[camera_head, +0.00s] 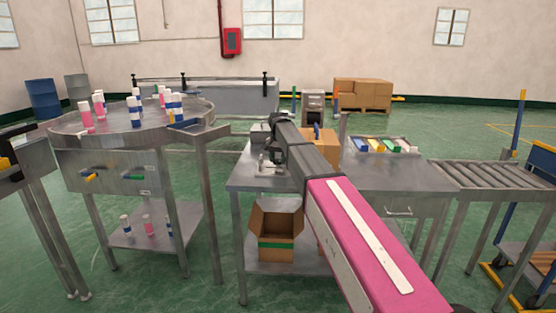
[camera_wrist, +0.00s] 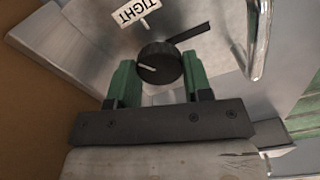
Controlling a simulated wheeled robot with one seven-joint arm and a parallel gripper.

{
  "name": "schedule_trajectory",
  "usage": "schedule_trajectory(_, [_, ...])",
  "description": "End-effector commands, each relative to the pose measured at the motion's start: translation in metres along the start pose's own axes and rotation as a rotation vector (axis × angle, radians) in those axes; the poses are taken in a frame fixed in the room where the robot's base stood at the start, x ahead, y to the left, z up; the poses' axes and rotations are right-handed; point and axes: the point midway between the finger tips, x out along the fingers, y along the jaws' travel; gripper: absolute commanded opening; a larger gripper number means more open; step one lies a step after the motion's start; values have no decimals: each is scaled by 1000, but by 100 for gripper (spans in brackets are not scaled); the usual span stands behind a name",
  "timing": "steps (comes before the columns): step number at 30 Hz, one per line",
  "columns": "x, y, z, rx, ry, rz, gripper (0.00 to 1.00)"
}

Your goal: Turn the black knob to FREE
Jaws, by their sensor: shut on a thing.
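The black knob (camera_wrist: 160,55) is round with a short white mark on its face, and it sits on a grey metal panel in the wrist view. The white mark points toward the left finger, away from the label. A white label reading TIGHT (camera_wrist: 135,11) is on the panel above the knob. No FREE label shows. My gripper (camera_wrist: 159,77) has its green fingers on both sides of the knob and is shut on it. In the head view my arm reaches over the middle steel table, and the knob cannot be made out there.
A dark bar (camera_wrist: 189,33) extends up and right from beside the knob. A bent metal handle (camera_wrist: 258,42) stands close on the right. A brown surface borders the left. In the head view, a cardboard box (camera_head: 276,228) sits on the lower shelf of the steel table (camera_head: 395,180).

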Motion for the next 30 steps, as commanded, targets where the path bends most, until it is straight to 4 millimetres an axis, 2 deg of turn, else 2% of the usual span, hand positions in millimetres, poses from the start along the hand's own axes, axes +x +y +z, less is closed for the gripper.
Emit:
schedule_trajectory(18, [0, -1, 0, -584, 0, 0, 22])
schedule_trajectory(30, [0, -1, 0, -875, 0, 0, 22])
